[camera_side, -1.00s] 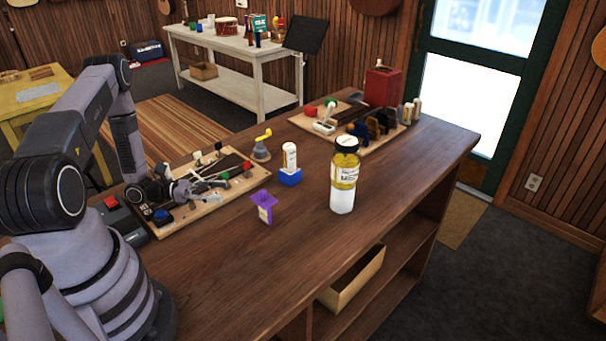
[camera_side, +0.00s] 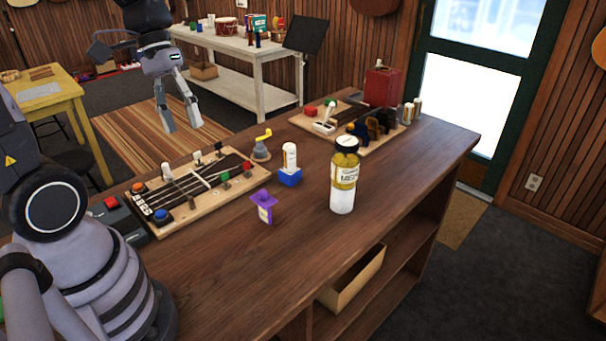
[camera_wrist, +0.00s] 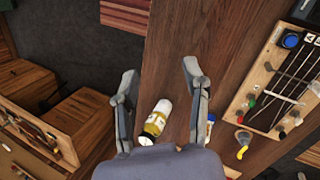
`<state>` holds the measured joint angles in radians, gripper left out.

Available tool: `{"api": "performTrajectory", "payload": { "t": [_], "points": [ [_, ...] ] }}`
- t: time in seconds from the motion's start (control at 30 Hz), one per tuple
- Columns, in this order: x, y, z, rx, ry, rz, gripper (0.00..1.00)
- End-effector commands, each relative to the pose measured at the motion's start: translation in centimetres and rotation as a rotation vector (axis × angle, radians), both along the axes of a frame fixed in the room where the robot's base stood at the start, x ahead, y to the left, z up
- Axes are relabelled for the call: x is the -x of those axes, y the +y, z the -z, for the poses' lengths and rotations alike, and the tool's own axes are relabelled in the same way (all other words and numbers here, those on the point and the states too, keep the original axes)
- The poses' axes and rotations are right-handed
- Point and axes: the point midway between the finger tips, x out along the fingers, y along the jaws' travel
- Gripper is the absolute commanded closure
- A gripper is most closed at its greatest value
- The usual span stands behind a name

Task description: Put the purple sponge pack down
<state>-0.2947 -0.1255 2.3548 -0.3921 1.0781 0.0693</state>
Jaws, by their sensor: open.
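The purple sponge pack (camera_side: 264,207), purple with a pale label, rests on the dark wood counter (camera_side: 245,275) in the side view. It stands in front of the blue block and left of the yellow-and-white bottle (camera_side: 343,178). I cannot make the pack out in the wrist view; my right finger may hide it. My gripper (camera_side: 181,124) is open and empty, raised well above the counter and apart from the pack. In the wrist view its two fingers (camera_wrist: 160,76) are spread, with bare counter and the bottle (camera_wrist: 158,117) showing between them.
A blue block (camera_side: 290,177) holds a white bottle. A fretboard on a wooden board (camera_side: 205,190) lies at the left, and another tool board (camera_side: 365,140) lies at the back. The counter's front right stretch is clear.

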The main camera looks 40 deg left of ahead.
Motion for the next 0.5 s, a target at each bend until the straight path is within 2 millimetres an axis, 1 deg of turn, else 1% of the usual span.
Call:
{"api": "performTrajectory", "payload": {
  "t": [0.03, 0.2, 0.33, 0.5],
  "points": [
    [1.2, -0.4, -1.3, -0.081, -0.092, 0.069, 0.54],
    [4.1, -0.2, -4.1, -0.302, -0.353, 0.238, 0.54],
    [5.4, 0.1, -5.4, -0.404, -0.499, 0.308, 0.54],
    [6.1, 0.3, -6.1, -0.456, -0.580, 0.342, 0.54]
  ]
}}
